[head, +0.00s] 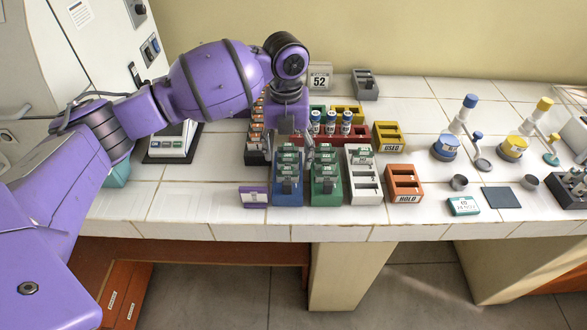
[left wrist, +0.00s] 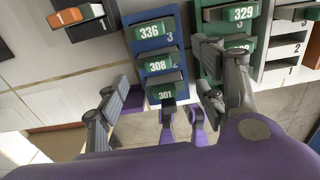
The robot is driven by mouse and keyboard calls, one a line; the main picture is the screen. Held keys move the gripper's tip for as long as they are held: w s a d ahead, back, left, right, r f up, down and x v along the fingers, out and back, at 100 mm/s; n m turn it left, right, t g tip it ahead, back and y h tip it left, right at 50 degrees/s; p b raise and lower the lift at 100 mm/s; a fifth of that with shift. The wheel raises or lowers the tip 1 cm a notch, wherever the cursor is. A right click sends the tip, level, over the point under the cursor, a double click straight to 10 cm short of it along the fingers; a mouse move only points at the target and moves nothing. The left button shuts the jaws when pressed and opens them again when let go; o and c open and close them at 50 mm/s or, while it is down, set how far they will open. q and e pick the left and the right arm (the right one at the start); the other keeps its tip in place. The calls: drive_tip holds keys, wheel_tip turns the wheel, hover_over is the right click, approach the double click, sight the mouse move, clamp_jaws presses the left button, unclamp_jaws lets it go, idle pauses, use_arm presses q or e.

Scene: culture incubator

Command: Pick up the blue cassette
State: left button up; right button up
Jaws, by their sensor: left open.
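No cassette that is clearly blue shows. A blue rack (head: 288,199) stands near the table's front edge and holds grey cassettes with green label faces. In the left wrist view these cassettes read 336 (left wrist: 149,31), 308 (left wrist: 158,65) and 301 (left wrist: 165,94), in the blue rack (left wrist: 144,45). My left gripper (head: 288,150) points down over this rack, open and empty. Its fingers (left wrist: 163,75) lie either side of the rack's cassettes in the wrist view; contact cannot be told. My right gripper is not in view.
A green rack (head: 326,199) with cassettes stands close on the right, then a white rack (head: 365,198) and an orange HOLD rack (head: 404,181). A purple block (head: 253,197) lies left of the blue rack. Blue-capped vials (head: 331,118) stand behind. Clear tiles lie farther left.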

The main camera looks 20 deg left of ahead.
sight(287, 173)
use_arm(q)
drive_tip(key=shift+s+d+f, duration=0.1)
drive_tip(key=shift+s+f, duration=0.25)
drive_tip(key=shift+f, duration=0.2)
drive_tip(key=shift+s+f, duration=0.35)
drive_tip(key=shift+f, duration=0.2)
wheel_tip(287, 173, down, 4)
drive_tip(key=shift+f, duration=0.1)
drive_tip(key=shift+d, duration=0.1)
drive_tip(key=c, duration=0.9)
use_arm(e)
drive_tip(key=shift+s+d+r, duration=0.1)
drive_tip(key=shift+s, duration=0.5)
